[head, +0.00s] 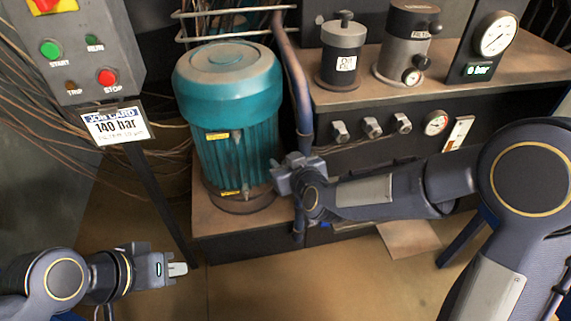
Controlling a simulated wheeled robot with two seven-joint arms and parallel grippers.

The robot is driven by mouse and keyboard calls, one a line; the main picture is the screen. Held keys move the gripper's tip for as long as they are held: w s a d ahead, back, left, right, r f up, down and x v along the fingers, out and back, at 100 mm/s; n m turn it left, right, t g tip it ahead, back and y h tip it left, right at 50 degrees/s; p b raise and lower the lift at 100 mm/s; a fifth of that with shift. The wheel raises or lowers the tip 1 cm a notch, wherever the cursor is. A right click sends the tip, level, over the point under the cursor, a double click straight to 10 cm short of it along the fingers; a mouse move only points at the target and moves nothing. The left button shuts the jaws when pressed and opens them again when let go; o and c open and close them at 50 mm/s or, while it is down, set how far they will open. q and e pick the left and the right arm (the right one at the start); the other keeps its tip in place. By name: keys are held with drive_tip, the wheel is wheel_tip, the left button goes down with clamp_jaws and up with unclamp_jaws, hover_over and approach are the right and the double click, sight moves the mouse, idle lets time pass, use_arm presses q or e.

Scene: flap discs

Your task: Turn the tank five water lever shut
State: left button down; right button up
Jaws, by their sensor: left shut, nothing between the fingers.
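I see no lever marked as tank five water in the head view. My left gripper (178,269) is at the lower left, shut and empty, above the brown floor and apart from the machine. My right gripper (284,178) is in the middle, in front of the lower right side of the teal motor (228,105). Its fingers are not clear, so I cannot tell whether it is open or whether it touches the motor or the pipe.
A grey control box (75,50) with green and red buttons stands at upper left, with a job card (115,125) reading 140 bar below. A brown-topped bench (445,80) at right bears cylinders, a gauge (496,35) and a 0 bar display (482,70). Knobs line its front.

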drive_tip(key=shift+w, duration=0.1)
clamp_jaws()
drive_tip(key=shift+a, duration=0.1)
